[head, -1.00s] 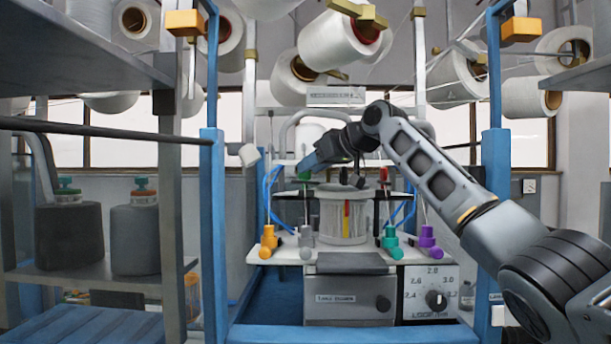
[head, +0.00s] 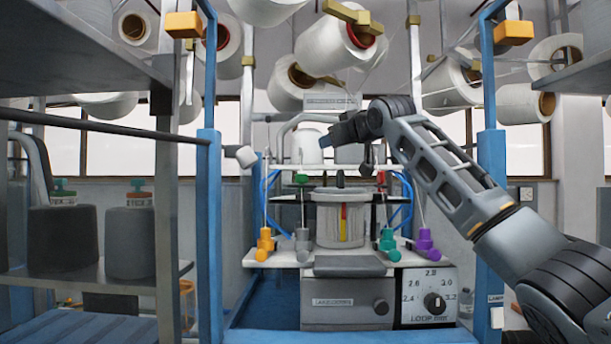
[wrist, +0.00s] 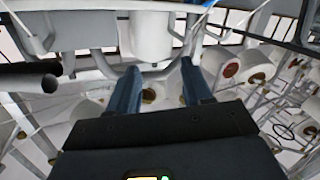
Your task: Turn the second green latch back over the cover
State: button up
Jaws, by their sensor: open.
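A small green piece (head: 301,179), perhaps a latch, stands left of the grey ribbed cylinder at the machine's middle. A teal-green knob (head: 387,244) on a rod stands at the cylinder's front right. I cannot tell which is the second green latch. The cylinder's rimmed top (head: 340,194) may be the cover; its far side is hidden. My gripper (head: 328,141) is above and behind the cylinder, apart from both green parts. In the wrist view my gripper (wrist: 163,85) is open, its two blue fingers apart with nothing held between them.
Orange (head: 265,244), grey (head: 302,244) and purple (head: 425,243) knobs flank the cylinder. Blue posts (head: 208,230) stand at both sides. White yarn cones (head: 335,45) hang overhead. A white cone (head: 306,147) stands behind the machine. A shelf with dark canisters is left.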

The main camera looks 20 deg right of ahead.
jog(key=s+a+r+n+t+b, duration=0.1)
jog(key=s+r+n+t, duration=0.15)
jog(key=r+t, duration=0.2)
jog(key=s+a+r+n+t, duration=0.2)
jog(key=r+n+t, duration=0.15)
jog(key=r, duration=0.25)
jog(key=s+a+f+n+g+y+b, duration=0.1)
jog(key=s+a+n+g+y, duration=0.3)
jog(key=a+n+y, duration=0.6)
jog(key=s+a+f+n+g+y+b, duration=0.15)
jog(key=a+n+g+y, duration=0.45)
jog(key=n, duration=0.7)
jog(key=n+g+h, duration=0.2)
jog(key=n+h, duration=0.2)
jog(key=h, duration=1.3)
send_near(302, 184)
jog(key=w+r, duration=0.1)
jog(key=w, duration=0.2)
jog(key=p+x, duration=0.1)
jog(key=x, duration=0.5)
jog(key=shift+a+r+p, duration=0.15)
jog(key=shift+r+p, duration=0.1)
jog(key=shift+p, duration=0.1)
jog(key=shift+w+f, duration=0.4)
jog(key=shift+w, duration=0.2)
